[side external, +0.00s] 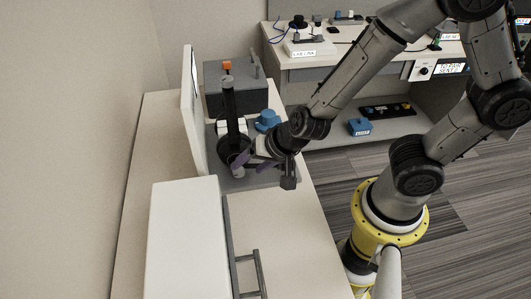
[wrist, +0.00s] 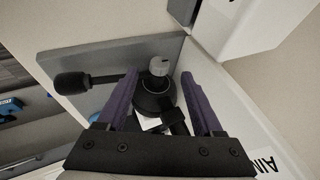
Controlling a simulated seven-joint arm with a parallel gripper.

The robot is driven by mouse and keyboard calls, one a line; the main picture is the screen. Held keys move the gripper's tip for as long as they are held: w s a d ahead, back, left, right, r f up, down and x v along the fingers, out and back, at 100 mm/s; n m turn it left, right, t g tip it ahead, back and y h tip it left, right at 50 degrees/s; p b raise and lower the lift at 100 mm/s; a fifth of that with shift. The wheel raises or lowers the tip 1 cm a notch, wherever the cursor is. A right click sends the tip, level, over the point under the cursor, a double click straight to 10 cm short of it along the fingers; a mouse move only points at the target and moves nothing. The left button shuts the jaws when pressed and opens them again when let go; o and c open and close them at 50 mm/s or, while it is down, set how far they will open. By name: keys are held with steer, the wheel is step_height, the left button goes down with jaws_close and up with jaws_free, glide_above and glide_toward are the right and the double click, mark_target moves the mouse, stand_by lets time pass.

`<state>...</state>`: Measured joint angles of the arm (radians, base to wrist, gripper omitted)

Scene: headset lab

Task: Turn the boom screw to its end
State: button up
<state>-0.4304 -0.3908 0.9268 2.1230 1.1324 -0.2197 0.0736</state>
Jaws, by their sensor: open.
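A small grey knob, which looks like the boom screw (wrist: 158,67), sits by the black round joint (wrist: 154,96) of a boom stand in the wrist view. In the side view the dark upright of the stand (side external: 229,101) rises from a grey plate, and a pale grey piece shows near its lower end. My gripper (wrist: 160,75) has its two purple fingers spread wide, one on each side of the knob and joint. Nothing is held. In the side view my gripper (side external: 243,162) is beside the lower stand, partly hiding it. I cannot tell whether a finger touches the knob.
A black padded arm (wrist: 85,80) sticks out left over the grey plate (wrist: 110,55). A blue object (side external: 267,119) stands beside the stand, and a dark grey box (side external: 228,85) behind. A white panel (side external: 190,105) rises close on the left. A large white box (side external: 185,240) is in front.

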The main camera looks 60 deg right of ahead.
steer(key=v, duration=0.7)
stand_by(0.4)
steer(key=shift+s+r, duration=0.1)
steer(key=shift+r, duration=0.05)
steer(key=shift+d, duration=0.15)
step_height(320, 180, up, 16)
steer(key=d+n+t+y, duration=0.3)
steer(key=n+t, duration=0.1)
steer(key=n, duration=0.1)
steer(key=s+d+f+n+g+h, duration=0.3)
steer(key=s+d+f+n+g, duration=0.1)
steer(key=s, duration=0.7)
steer(key=shift+d+g, duration=0.7)
steer(key=shift+d, duration=0.45)
